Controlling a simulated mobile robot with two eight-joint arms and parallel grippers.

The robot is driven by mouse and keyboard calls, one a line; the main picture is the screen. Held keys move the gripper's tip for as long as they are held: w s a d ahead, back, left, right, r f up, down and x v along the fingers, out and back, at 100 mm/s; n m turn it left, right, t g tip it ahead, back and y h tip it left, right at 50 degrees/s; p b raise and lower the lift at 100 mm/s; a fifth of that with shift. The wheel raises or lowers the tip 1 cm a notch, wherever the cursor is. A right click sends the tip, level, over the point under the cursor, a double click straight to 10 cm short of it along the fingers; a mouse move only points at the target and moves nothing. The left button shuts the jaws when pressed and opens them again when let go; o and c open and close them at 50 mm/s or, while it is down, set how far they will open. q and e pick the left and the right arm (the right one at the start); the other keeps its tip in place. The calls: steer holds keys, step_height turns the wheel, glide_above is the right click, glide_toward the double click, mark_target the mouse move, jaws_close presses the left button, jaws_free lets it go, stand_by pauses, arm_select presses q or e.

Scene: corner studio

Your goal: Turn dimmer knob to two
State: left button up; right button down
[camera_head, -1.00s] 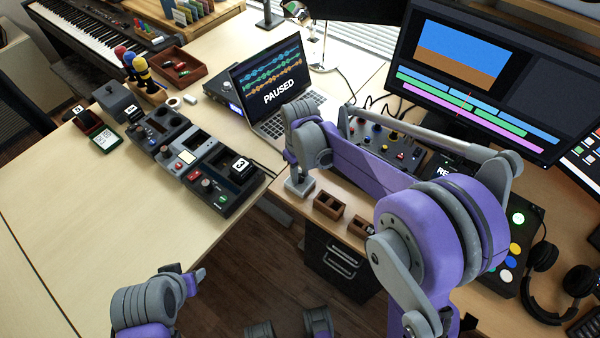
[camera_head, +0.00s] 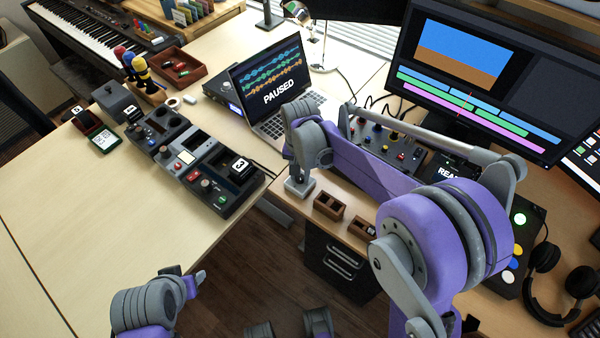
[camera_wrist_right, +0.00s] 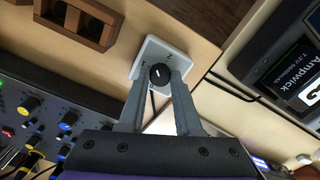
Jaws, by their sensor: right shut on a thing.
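The dimmer is a pale square plate (camera_wrist_right: 180,60) with a round black knob (camera_wrist_right: 160,75) bearing a short white pointer line. Small marks on the plate are too small to read surely. My right gripper (camera_wrist_right: 158,82) reaches over the plate with a finger on each side of the knob, shut on it. In the head view the dimmer plate (camera_head: 299,188) sits at the desk's left front edge, under my right gripper (camera_head: 300,179), and the knob is hidden there. My left gripper (camera_head: 196,279) is at the lower left, away from the dimmer; its jaw opening is unclear.
Brown divided wooden boxes (camera_head: 328,205) stand just right of the dimmer. A mixer panel with coloured knobs (camera_head: 388,140) lies behind my right forearm. A laptop reading PAUSED (camera_head: 280,85) is behind. Modular consoles (camera_head: 190,160) and open table lie left.

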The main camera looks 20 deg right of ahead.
mark_target(300, 177)
steer(key=m, duration=0.4)
steer(key=shift+m, duration=2.2)
steer(key=c, duration=0.6)
jaws_free()
step_height(300, 177, up, 11)
steer(key=p, duration=0.1)
steer(key=shift+f, duration=0.1)
